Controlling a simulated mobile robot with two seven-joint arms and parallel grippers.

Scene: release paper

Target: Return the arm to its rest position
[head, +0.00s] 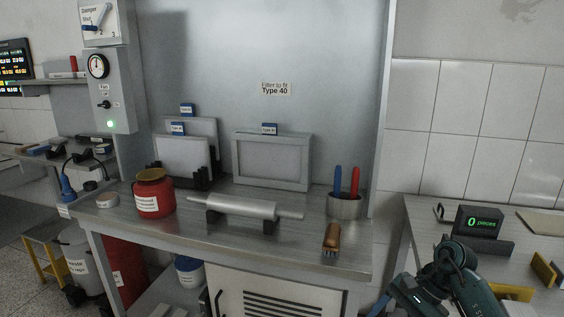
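Part of my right arm (449,271), dark green and black, shows at the bottom right, bent, in front of the right-hand table. Its links run down out of the picture, and I cannot make out gripper fingers on it. My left arm and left gripper are not in view.
A metal workbench (300,252) holds a red canister (153,194), framed filters (272,160), a roller (240,207) on a stand, a brush (331,238) and a cup (345,207) with red and blue handles. The right table (425,215) bears a counter display (479,222).

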